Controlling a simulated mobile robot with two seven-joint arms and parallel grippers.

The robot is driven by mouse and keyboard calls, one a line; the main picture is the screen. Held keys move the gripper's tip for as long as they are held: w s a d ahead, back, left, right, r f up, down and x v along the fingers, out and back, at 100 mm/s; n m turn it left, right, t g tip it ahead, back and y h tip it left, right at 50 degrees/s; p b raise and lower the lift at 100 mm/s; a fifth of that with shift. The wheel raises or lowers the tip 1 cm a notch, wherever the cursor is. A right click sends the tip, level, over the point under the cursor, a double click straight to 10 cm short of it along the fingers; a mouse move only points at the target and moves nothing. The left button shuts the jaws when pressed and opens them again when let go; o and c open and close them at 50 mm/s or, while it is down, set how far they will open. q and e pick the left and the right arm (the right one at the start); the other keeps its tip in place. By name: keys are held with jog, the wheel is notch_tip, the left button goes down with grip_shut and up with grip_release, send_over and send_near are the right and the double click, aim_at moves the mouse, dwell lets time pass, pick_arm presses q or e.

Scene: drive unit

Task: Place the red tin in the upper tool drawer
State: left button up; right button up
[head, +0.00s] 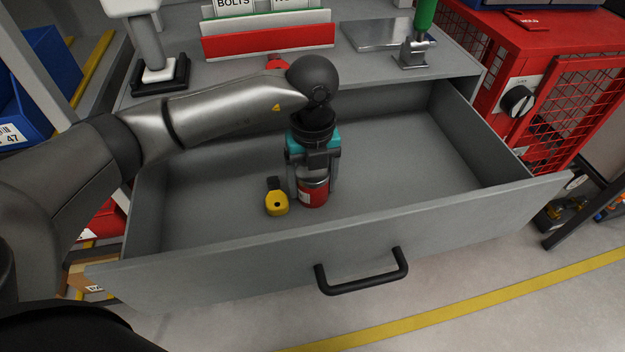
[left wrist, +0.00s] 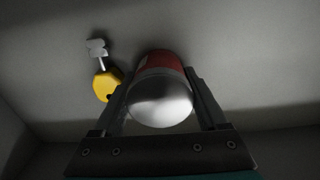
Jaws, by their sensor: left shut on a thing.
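The red tin (head: 313,193) is a small red cylinder with a silver lid, upright inside the open grey drawer (head: 440,222). My left gripper (head: 315,185) points down into the drawer and is shut on the tin, one finger on each side. In the left wrist view the tin's silver lid (left wrist: 160,100) sits between the two fingers, with its red side beyond. Whether the tin's base touches the drawer floor is hard to tell. My right gripper is not in view.
A yellow padlock-like item (head: 277,203) lies in the drawer just left of the tin; it also shows in the left wrist view (left wrist: 106,85). The drawer's right side is clear. A black handle (head: 361,273) is on its front. A red cage cabinet (head: 540,90) stands at right.

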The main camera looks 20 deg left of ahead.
pick_arm(q)
jog(key=o, duration=1.3)
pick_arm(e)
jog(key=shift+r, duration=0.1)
pick_arm(q)
jog(key=shift+r, duration=0.25)
notch_tip(320, 180, up, 10)
jog(key=p, duration=0.4)
jog(key=shift+r, duration=0.1)
jog(key=shift+r+p, duration=0.35)
jog(key=shift+r, duration=0.45)
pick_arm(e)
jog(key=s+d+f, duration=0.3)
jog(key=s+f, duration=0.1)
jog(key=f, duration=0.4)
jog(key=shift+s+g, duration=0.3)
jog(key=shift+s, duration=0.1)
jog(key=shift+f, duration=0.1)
